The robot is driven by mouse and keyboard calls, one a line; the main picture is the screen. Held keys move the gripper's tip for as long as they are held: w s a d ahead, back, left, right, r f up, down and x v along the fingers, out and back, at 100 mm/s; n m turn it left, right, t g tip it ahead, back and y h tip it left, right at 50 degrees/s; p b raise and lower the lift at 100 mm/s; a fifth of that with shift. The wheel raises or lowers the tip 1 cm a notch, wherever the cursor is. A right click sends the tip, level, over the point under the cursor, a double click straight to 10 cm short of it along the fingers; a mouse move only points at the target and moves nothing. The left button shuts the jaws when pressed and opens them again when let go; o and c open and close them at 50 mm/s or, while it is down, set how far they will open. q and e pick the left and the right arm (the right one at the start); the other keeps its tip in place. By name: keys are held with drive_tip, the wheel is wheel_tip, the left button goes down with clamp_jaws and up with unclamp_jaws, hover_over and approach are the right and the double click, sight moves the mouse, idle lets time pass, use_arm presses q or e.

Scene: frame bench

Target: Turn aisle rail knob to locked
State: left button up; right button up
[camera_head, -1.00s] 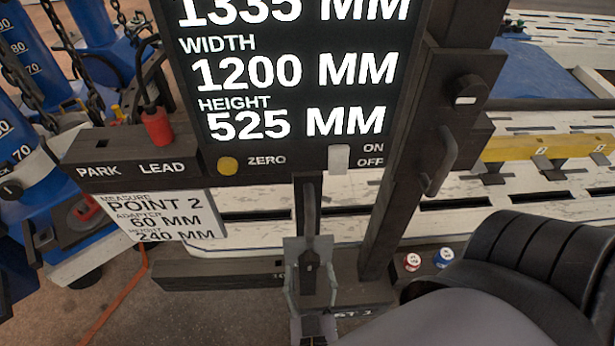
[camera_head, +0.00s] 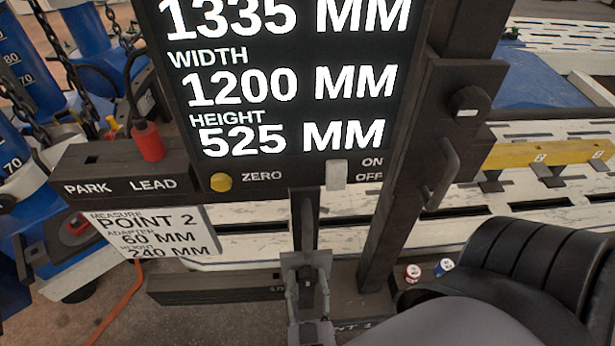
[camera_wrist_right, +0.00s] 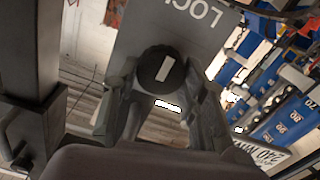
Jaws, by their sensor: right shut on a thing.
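The knob (camera_wrist_right: 155,73) is round and black with a white bar across its face, in the right wrist view. The bar leans a little to the right of upright. It sits on a grey plate (camera_wrist_right: 180,35) with lettering that starts "LOC"; the rest is cut off. My right gripper (camera_wrist_right: 158,90) has a finger on either side of the knob and is shut on it. In the head view my right gripper (camera_head: 306,268) is at the bottom centre, below the display; I cannot make out the held knob there. My left gripper is not in view.
A large measuring display (camera_head: 290,110) stands close above my right gripper. A dark post (camera_head: 395,210) and another knob (camera_head: 468,102) are to its right. A park ledge (camera_head: 125,180) with a red plug (camera_head: 148,142) is at left. A point sheet (camera_head: 150,235) hangs below it.

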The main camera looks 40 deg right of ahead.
drive_tip(key=c, duration=0.4)
drive_tip(key=shift+m, duration=0.3)
drive_tip(key=shift+r+m+p, duration=0.1)
drive_tip(key=shift+m+p, duration=0.55)
drive_tip(key=shift+m, duration=0.35)
drive_tip(key=m, duration=0.2)
drive_tip(key=shift+d+m+p, duration=0.1)
drive_tip(key=shift+m+p, duration=0.2)
drive_tip(key=shift+p, duration=0.1)
drive_tip(key=m, duration=0.3)
drive_tip(key=shift+s+m, duration=0.1)
drive_tip(key=shift+m, duration=0.2)
drive_tip(key=m, duration=0.4)
drive_tip(key=shift+d+f+m, duration=0.1)
drive_tip(key=shift+f+m, duration=0.1)
drive_tip(key=shift+m, duration=0.1)
drive_tip(key=shift+f+m, duration=0.1)
drive_tip(key=shift+m, duration=2.2)
